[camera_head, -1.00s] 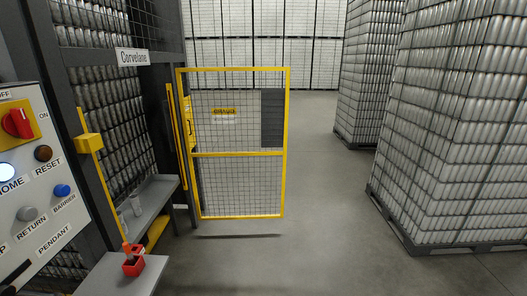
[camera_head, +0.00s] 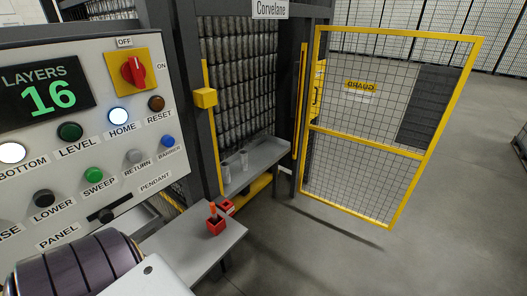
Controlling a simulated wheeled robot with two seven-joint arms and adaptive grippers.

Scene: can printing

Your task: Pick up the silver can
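Many more silver cans are stacked behind the mesh (camera_head: 240,90). Neither of my grippers shows in this view, and nothing of mine touches the two cans.
A control panel (camera_head: 95,150) with buttons and a red switch fills the left. A yellow-framed mesh gate (camera_head: 390,150) stands open at the right. Grey floor (camera_head: 300,255) is free in front.

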